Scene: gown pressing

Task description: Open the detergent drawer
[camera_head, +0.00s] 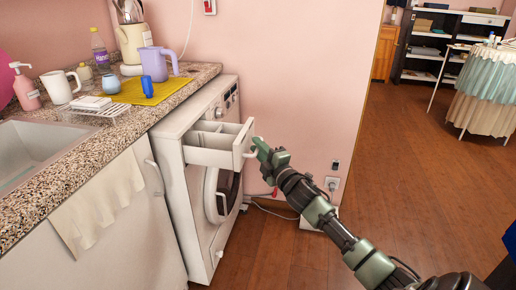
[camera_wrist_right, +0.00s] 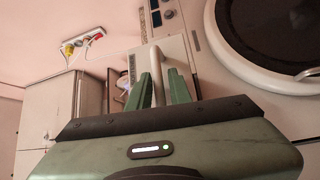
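The white washing machine (camera_head: 184,156) stands under the end of the counter. Its detergent drawer (camera_head: 209,157) is pulled well out, and the inner compartments show from above. The drawer's light bar handle (camera_wrist_right: 155,62) is upright between the green fingers of my right gripper (camera_wrist_right: 160,88) in the wrist view. In the head view my right gripper (camera_head: 260,150) is at the handle on the drawer front. The fingers look shut on the handle, with little gap beside it. My left gripper is not in view.
The machine's round door (camera_head: 224,192) is below the drawer and looks shut. A wall socket (camera_head: 332,184) with cables is behind my right arm.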

